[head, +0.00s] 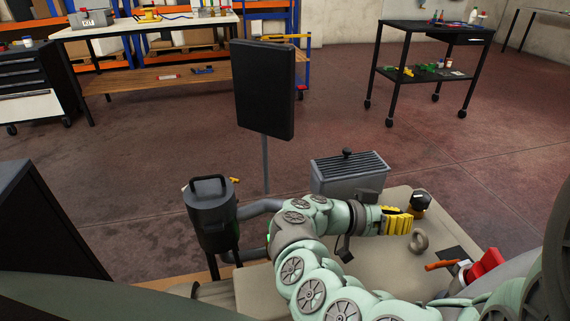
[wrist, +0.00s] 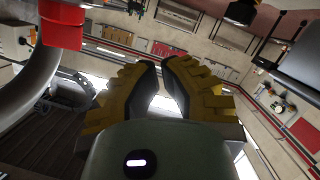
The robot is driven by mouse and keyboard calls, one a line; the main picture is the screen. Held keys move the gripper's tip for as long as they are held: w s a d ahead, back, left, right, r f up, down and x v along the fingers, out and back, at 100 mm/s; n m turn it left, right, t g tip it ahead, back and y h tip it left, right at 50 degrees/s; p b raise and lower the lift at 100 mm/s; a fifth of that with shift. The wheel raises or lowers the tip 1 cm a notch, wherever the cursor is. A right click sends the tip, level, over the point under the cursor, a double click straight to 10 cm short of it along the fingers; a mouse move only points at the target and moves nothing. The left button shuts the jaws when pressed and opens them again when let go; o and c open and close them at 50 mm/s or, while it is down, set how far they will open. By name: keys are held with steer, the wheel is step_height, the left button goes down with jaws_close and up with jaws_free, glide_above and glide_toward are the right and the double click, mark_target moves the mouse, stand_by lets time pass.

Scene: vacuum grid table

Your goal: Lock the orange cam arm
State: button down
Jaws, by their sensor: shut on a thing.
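The orange cam arm (head: 440,265) sticks out to the left, low on the right side of the beige table (head: 385,275), beside a red part (head: 487,264). It looks close to level in the head view; I cannot tell whether it is locked. My gripper (head: 397,221), with yellow fingers, is above the table, up and left of the cam arm and apart from it. I cannot make out the cam arm in the wrist view.
A grey ring (head: 420,242) stands on the table near my gripper, and a dark-topped knob (head: 420,200) is just behind. A finned grey box (head: 348,174) is at the back. A dark canister (head: 210,215) with a hose stands at the left.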

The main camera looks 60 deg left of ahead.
steer(key=w+a+r+n+t+y, duration=0.3)
steer(key=w+a+r+y, duration=0.1)
steer(key=a, duration=0.4)
steer(key=shift+r, duration=0.15)
